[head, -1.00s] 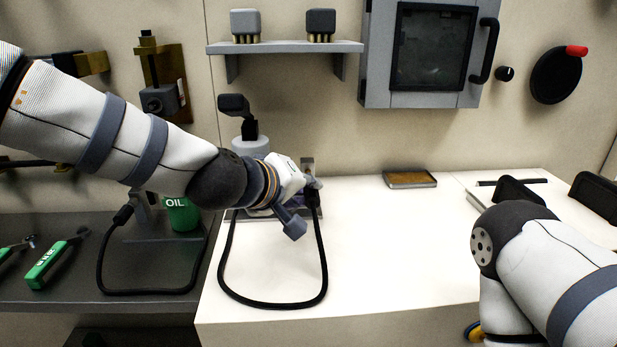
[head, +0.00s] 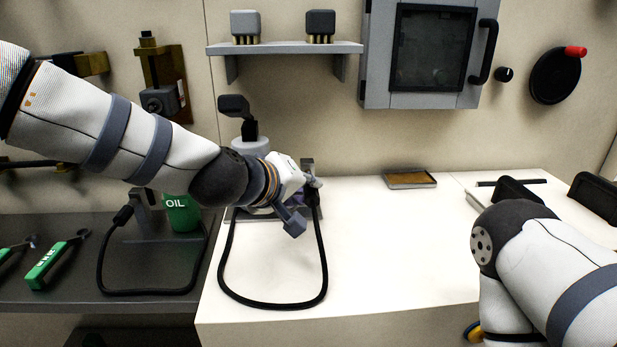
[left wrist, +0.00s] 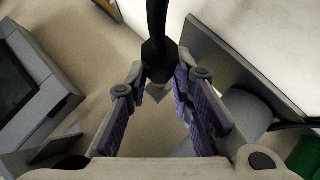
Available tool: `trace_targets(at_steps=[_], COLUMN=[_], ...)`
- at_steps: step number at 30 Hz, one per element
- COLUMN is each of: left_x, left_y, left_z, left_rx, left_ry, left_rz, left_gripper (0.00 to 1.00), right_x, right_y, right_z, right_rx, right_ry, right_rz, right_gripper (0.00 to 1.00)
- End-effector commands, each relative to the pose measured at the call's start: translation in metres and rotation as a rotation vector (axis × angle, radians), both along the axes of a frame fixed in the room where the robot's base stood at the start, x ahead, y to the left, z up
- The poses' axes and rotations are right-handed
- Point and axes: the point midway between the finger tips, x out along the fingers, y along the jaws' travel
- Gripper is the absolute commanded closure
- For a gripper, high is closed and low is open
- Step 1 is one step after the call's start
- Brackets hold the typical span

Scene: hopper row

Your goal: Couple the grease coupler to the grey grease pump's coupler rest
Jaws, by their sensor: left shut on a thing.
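The grey grease pump (head: 250,146), with a black head, stands on the white counter behind my left wrist, which hides part of it. My left gripper (head: 308,187) is shut on the black grease coupler (head: 313,198), whose black hose (head: 325,262) loops down over the counter and back toward the pump. A small grey upright (head: 307,164), seemingly the coupler rest, shows just behind the coupler; I cannot tell whether they touch. In the left wrist view the coupler (left wrist: 157,55) lies between the purple-padded fingers (left wrist: 160,88). My right gripper is out of view.
A green oil can (head: 182,213) and a second black hose (head: 150,292) are on the dark bench at left. A shallow tray (head: 410,179) lies at the back of the white counter. The counter's middle is clear. My right forearm fills the lower right.

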Motion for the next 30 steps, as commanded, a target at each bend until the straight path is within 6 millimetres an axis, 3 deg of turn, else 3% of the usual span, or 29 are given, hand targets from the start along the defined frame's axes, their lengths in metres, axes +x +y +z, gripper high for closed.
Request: trace_targets(at_steps=[30], left_x=[0.027], left_y=[0.0], left_z=[0.0], left_rx=[-0.001], left_ry=[0.0], left_rz=[0.001], left_gripper=[1.0], right_x=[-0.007], right_y=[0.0], right_z=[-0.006], right_rx=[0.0], right_ry=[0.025], right_rz=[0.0], right_gripper=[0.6])
